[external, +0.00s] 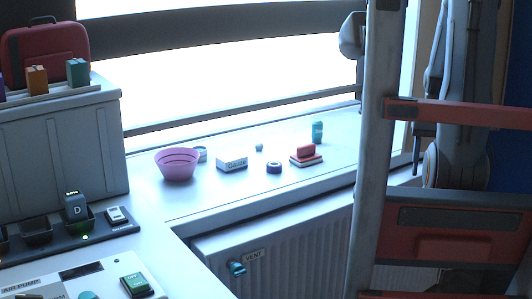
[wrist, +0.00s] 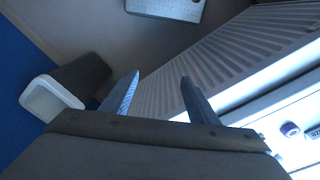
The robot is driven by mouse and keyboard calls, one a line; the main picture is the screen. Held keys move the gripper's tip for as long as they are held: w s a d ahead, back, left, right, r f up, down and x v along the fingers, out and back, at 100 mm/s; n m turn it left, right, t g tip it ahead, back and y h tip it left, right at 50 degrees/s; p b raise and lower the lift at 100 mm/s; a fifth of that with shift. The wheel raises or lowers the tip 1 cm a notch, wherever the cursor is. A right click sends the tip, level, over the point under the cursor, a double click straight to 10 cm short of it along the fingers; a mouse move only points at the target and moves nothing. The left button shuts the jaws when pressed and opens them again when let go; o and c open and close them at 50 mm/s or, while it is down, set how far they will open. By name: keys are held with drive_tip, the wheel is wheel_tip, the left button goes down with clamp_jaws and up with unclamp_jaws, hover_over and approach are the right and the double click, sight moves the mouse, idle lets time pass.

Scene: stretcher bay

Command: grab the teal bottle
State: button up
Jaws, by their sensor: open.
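The teal bottle (external: 317,132) stands upright on the windowsill in the external view, near its right end and behind a red-topped block. I cannot make it out in the wrist view. My gripper (wrist: 160,78) is open in the wrist view, with two separate fingers and nothing between them. In the external view my arm is at the right, partly hidden behind the stretcher frame. My gripper is apart from the bottle, off to its right.
On the sill (external: 230,198) stand a pink bowl (external: 177,166), a Gauze box (external: 232,163), a blue round item (external: 274,168) and the red-topped block (external: 306,155). The red-barred stretcher frame (external: 368,150) rises in front. A radiator (wrist: 225,62) and a bin (wrist: 50,99) show below.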

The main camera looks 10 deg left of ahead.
drive_tip(key=w+a+n+t, duration=0.15)
drive_tip(key=w+a, duration=0.25)
drive_tip(key=w, duration=0.4)
drive_tip(key=w+a+t, duration=0.2)
drive_tip(key=w+a, duration=0.2)
drive_tip(key=w, duration=0.5)
drive_tip(key=n+t+y+b, duration=0.25)
drive_tip(key=t+y, duration=0.25)
drive_tip(key=t, duration=0.3)
hover_over(318, 131)
drive_tip(key=s+d, duration=0.1)
drive_tip(key=s, duration=0.1)
drive_tip(key=f, duration=0.6)
drive_tip(key=shift+w+a, duration=0.2)
drive_tip(key=shift+w, duration=0.1)
drive_tip(key=shift+w+a+f, duration=0.1)
drive_tip(key=shift+w+f, duration=0.25)
drive_tip(key=shift+p+x, duration=1.25)
drive_tip(key=shift+x, duration=2.2)
drive_tip(key=shift+w+r, duration=0.1)
drive_tip(key=shift+r, duration=0.05)
drive_tip(key=c, duration=1.1)
